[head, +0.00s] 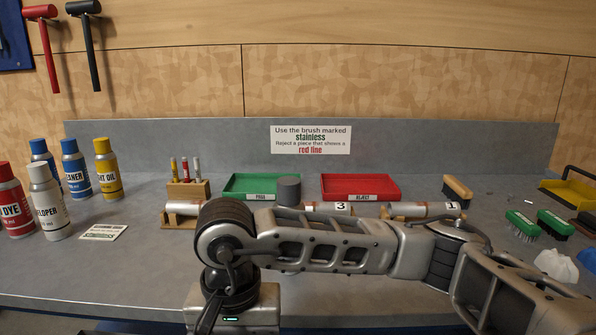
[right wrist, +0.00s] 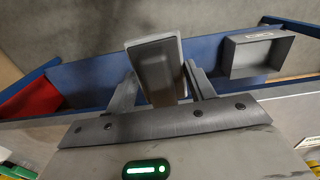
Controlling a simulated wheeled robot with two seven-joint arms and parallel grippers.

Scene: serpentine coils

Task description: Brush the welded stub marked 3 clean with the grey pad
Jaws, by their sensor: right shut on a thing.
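The stub marked 3 (head: 329,207) is a silver tube lying on a stand on the bench, with its label showing at its right end. My right arm crosses in front and hides its lower part. My right gripper (right wrist: 160,88) is shut on a grey rectangular block, which looks like the grey pad (right wrist: 155,62), in the right wrist view. In the head view its wrist is at the bench's front edge, left of stub 3 and apart from it; the fingers and pad are out of frame there. My left gripper is not in view.
Other stubs lie left (head: 183,207) and right (head: 418,210). Behind are a green tray (head: 240,184), a grey cylinder (head: 289,190) and a red tray (head: 361,186). Spray cans (head: 47,205) stand left; brushes (head: 522,224) lie right. A blue surface (right wrist: 90,82) and grey bin (right wrist: 257,54) show past the pad.

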